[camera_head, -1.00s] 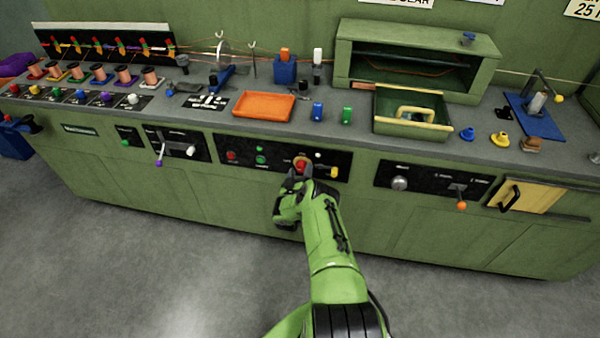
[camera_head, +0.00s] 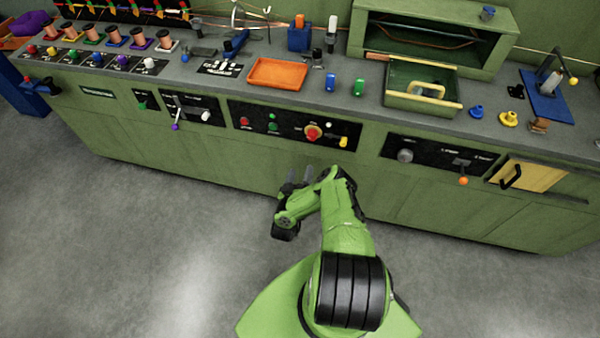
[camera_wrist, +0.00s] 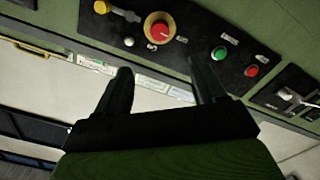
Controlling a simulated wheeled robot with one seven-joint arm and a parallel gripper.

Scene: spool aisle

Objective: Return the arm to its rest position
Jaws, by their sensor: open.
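My gripper (camera_head: 298,176) is in front of the green bench, below the control panel with the red knob. Its two dark fingers are apart with nothing between them. My green arm is bent, with the gripper pointing towards the bench front. In the wrist view my gripper (camera_wrist: 163,88) is open and empty, and the red knob (camera_wrist: 160,31) with its yellow ring shows beyond the fingers, apart from them. The red knob also shows in the head view (camera_head: 313,132) above the gripper.
The green bench (camera_head: 230,170) runs across the view. Its front holds a yellow handle (camera_head: 343,142), a lever with an orange knob (camera_head: 463,180) and a light yellow drawer front (camera_head: 538,176). An orange tray (camera_head: 277,74) lies on top. The grey floor (camera_head: 130,240) at left is clear.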

